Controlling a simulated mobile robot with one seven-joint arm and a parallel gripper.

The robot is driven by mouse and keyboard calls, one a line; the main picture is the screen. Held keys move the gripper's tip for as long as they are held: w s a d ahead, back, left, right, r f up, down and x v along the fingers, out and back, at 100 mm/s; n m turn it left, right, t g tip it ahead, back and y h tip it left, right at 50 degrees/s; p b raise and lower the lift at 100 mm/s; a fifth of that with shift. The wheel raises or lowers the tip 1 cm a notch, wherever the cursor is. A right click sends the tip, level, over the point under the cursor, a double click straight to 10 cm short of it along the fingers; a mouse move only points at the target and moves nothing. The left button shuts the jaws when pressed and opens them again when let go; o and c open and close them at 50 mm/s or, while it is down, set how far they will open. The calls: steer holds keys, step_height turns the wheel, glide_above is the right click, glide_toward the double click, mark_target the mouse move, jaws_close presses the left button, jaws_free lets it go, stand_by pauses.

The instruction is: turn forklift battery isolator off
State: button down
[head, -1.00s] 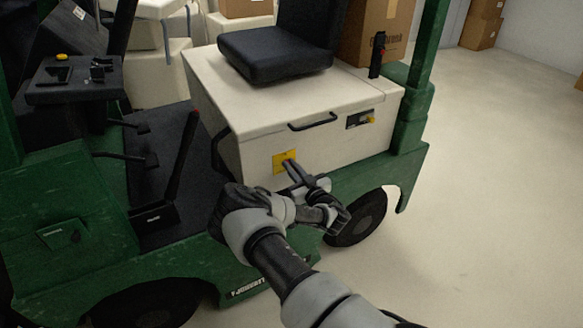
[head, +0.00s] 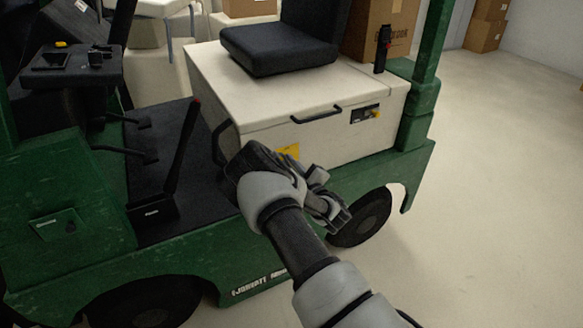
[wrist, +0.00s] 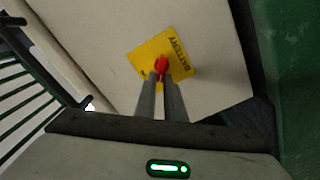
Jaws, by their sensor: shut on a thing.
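The battery isolator is a red handle (wrist: 161,65) on a yellow plate marked BATTERY (wrist: 178,46), on the cream side panel of the forklift's battery box. In the wrist view my gripper (wrist: 160,80) has its two fingers close together on the red handle. In the head view the yellow plate (head: 289,151) shows only in part. My gripper and wrist hide the handle and the lower part of the plate there.
The green forklift (head: 80,200) carries a black seat (head: 280,45) on the cream battery box (head: 240,95). Open floor (head: 480,200) lies at right.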

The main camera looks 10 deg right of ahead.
steer(key=shift+a+f+n+b, duration=0.1)
steer(key=shift+f+n+b, duration=0.1)
steer(key=shift+n+b, duration=0.8)
steer(key=shift+f+n+b, duration=0.25)
steer(key=shift+n+b, duration=0.3)
steer(key=shift+n, duration=0.9)
steer(key=shift+a+f+n+b, duration=0.1)
steer(key=shift+f+n+b, duration=0.1)
steer(key=shift+n+b, duration=0.8)
steer(key=shift+d+n, duration=0.1)
steer(key=shift+n, duration=0.35)
steer(key=c, duration=1.8)
jaws_free()
steer(key=shift+r, duration=0.1)
steer(key=shift+c, duration=0.2)
steer(key=shift+s, duration=0.1)
steer(key=b+v, duration=0.1)
steer(key=v, duration=1.6)
steer(key=shift+s+b, duration=0.15)
steer(key=shift+b, duration=0.2)
